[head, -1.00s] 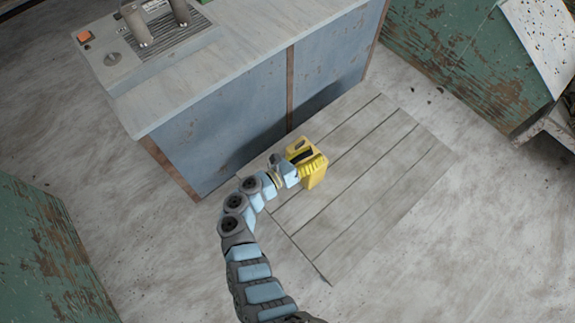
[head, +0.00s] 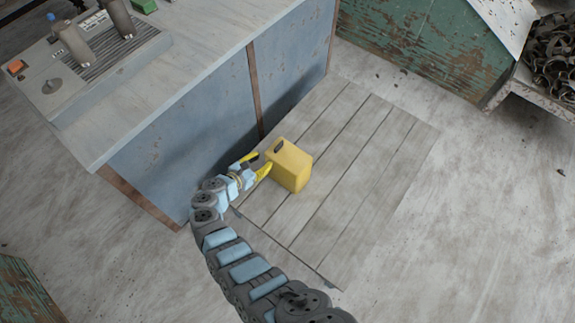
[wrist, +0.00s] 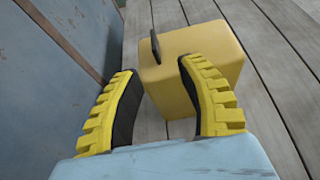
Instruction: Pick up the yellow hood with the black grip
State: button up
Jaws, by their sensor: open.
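The yellow hood (head: 294,170) is a box with rounded edges, standing on the grey planks. Its black grip (head: 279,149) sits on the upper left of it. My gripper (head: 257,163), with yellow ribbed fingers, is open and empty at the hood's left side. In the wrist view, the hood (wrist: 205,62) lies just beyond the fingers, and the black grip (wrist: 155,46) shows edge-on past the gap between the fingertips (wrist: 156,66). The right finger overlaps the hood's near face in that view. I cannot tell whether it touches.
A blue-grey cabinet (head: 205,120) with a pale top stands close on the gripper's left. The plank platform (head: 365,165) is bare right of the hood. A green weathered bin (head: 430,45) and a tray of dark trimmings (head: 553,55) are at the upper right.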

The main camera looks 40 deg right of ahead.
aim_at(279, 149)
jog(key=b+x, duration=0.1)
jog(key=x, duration=0.5)
jog(key=shift+w+b, duration=0.1)
jog(key=shift+b, duration=0.2)
jog(key=shift+d+f, duration=0.25)
jog(key=shift+w+d+f+b, duration=0.25)
jog(key=shift+w+d+b, duration=0.05)
jog(key=shift+d+b, duration=0.35)
jog(key=shift+w+d+f+b, duration=0.35)
jog(key=shift+d+f+b, duration=0.3)
jog(key=shift+d+b, duration=0.35)
jog(key=shift+d+f+b, duration=0.1)
jog(key=shift+d+b, duration=0.35)
jog(key=shift+d, duration=0.15)
grip_shut()
